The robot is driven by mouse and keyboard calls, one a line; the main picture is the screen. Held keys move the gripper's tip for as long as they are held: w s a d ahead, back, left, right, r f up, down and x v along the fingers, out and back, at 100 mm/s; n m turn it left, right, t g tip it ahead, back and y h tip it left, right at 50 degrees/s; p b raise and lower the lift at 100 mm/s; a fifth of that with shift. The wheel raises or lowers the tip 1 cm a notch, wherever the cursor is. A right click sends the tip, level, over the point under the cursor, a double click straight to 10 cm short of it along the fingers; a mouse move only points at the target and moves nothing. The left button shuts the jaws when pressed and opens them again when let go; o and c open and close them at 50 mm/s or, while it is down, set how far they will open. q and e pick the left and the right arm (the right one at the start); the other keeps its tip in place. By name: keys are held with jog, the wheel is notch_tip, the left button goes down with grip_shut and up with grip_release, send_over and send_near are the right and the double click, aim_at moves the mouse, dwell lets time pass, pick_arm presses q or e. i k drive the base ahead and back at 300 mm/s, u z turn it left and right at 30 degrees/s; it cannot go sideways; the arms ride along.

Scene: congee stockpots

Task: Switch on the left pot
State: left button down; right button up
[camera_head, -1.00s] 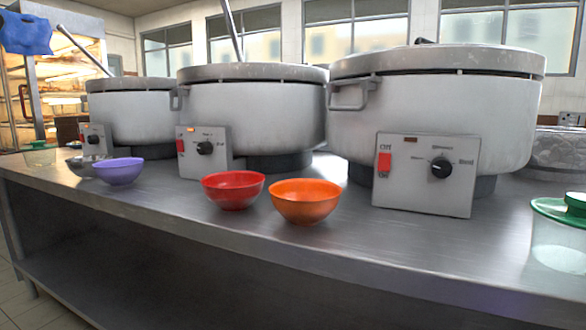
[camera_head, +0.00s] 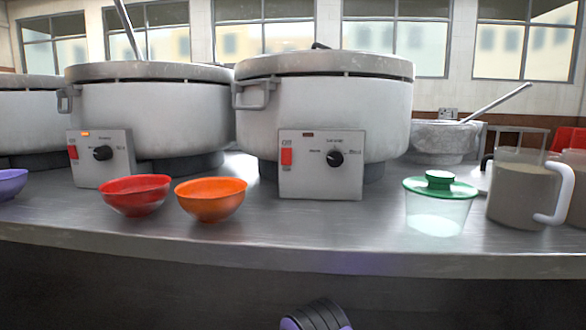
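Three large grey pots stand in a row on the steel counter. The leftmost pot (camera_head: 28,118) is cut off by the picture's left edge, and its control box is out of view. The middle pot (camera_head: 155,112) has a control box (camera_head: 118,165) with a red switch (camera_head: 72,152), a black knob (camera_head: 102,153) and a lit amber lamp (camera_head: 86,133). The right pot (camera_head: 340,105) has a similar box (camera_head: 320,185) with a red switch (camera_head: 287,157) and a black knob (camera_head: 335,158); its lamp (camera_head: 308,134) looks dark.
Red (camera_head: 135,196) and orange (camera_head: 210,202) bowls stand near the front edge; a purple bowl (camera_head: 10,184) is at far left. A green-lidded container (camera_head: 438,210) and a pitcher (camera_head: 520,195) stand at right. The counter (camera_head: 330,235) is bare before the right pot.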

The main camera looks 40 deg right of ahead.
aim_at(287, 159)
jog(key=k, duration=0.35)
jog(key=z, duration=1.3)
